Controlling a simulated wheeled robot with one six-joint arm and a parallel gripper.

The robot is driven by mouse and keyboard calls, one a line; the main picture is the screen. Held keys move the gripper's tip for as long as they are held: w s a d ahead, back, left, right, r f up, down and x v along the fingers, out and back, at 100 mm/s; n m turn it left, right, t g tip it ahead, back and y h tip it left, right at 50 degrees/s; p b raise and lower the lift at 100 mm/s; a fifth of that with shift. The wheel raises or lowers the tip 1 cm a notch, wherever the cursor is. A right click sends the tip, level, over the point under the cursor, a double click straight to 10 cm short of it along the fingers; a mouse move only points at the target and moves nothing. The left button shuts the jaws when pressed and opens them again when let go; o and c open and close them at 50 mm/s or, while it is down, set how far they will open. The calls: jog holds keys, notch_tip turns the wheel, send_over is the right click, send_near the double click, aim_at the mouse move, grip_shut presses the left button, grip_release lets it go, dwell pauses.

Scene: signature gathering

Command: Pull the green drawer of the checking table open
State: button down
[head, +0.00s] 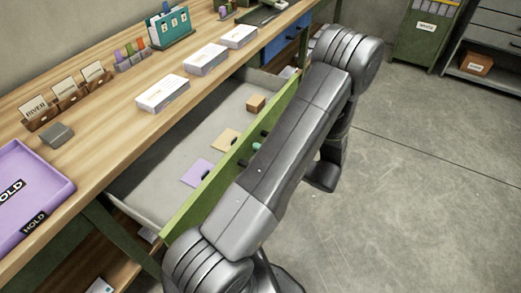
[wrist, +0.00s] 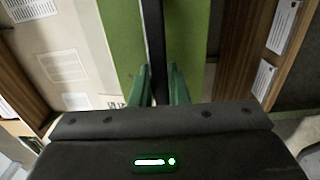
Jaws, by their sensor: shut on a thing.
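The green drawer (head: 190,213) of the wooden checking table (head: 112,97) stands well out from under the tabletop, its grey inside showing. Inside lie a purple card (head: 196,172), a tan card (head: 225,139) and a small brown box (head: 256,103). In the wrist view the green drawer front (wrist: 122,40) runs up beside a dark bar handle (wrist: 154,40). My gripper (wrist: 158,86) is shut on this handle, a green finger on each side. In the head view my arm hides most of the gripper and handle.
White boxes (head: 163,93), card holders and a purple tray (head: 30,200) stand on the tabletop. A blue drawer (head: 283,45) is farther along the table. A green bin (head: 424,35) and grey shelving stand at the back right. The floor to the right is clear.

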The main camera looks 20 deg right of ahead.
jog(key=c, duration=1.4)
grip_release()
jog(key=shift+s+d, duration=0.1)
jog(key=v, duration=1.3)
jog(key=shift+s+d+p, duration=0.15)
jog(key=shift+s+p, duration=0.05)
jog(key=shift+p, duration=0.2)
jog(key=x, duration=1.4)
jog(key=shift+b, duration=0.4)
